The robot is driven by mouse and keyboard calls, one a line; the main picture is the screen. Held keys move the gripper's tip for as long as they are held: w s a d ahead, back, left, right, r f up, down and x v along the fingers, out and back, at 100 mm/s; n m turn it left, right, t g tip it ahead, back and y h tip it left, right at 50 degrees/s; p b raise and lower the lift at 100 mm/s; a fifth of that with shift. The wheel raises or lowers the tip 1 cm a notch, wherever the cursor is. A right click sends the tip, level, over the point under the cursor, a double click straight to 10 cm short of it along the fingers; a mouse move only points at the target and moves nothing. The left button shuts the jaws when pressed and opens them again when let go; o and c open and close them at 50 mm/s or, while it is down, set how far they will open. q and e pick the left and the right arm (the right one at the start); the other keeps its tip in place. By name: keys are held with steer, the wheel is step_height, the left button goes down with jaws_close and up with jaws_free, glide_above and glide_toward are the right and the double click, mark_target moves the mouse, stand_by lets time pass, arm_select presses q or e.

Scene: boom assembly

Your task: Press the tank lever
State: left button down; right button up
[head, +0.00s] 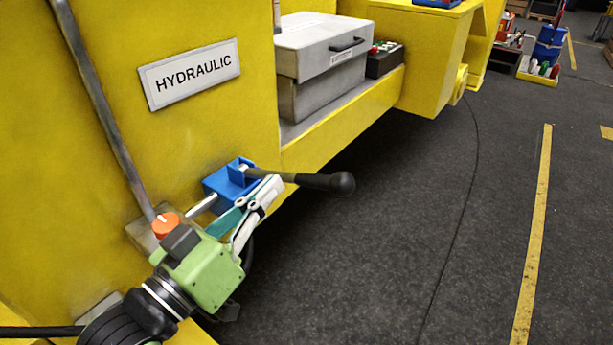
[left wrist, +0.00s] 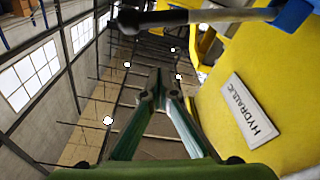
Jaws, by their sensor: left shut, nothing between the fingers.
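A lever with a dark rod and black rounded handle (head: 328,183) sticks out to the right from a blue bracket (head: 222,184) on the yellow machine's side. It appears to be the tank lever; no label on it shows. My left gripper (head: 273,186) is shut and empty, its fingertips just below the lever rod in the head view. In the left wrist view the gripper (left wrist: 159,84) shows its fingertips together, with the lever (left wrist: 195,17) crossing above them and a visible gap between. Contact is hard to tell from the head view. My right gripper is not in view.
A yellow machine wall with a HYDRAULIC plate (head: 189,75) stands close on the left. A grey rod (head: 100,105) and an orange knob (head: 165,224) are near my left wrist. A grey box (head: 320,60) sits on the machine's ledge. The dark floor (head: 400,260) at right is clear.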

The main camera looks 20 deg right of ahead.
arm_select(q)
steer(key=shift+w, duration=0.1)
steer(key=r+p, duration=0.2)
steer(key=p, duration=0.2)
glide_above(310, 176)
steer(key=f, duration=0.1)
steer(key=s+f, duration=0.1)
steer(key=f, duration=0.1)
steer(key=s+f, duration=0.1)
steer(key=shift+a+f+p, duration=0.15)
steer(key=shift+a+p, duration=0.2)
steer(key=shift+p, duration=0.05)
steer(key=shift+w+f, duration=0.1)
steer(key=shift+d, duration=0.1)
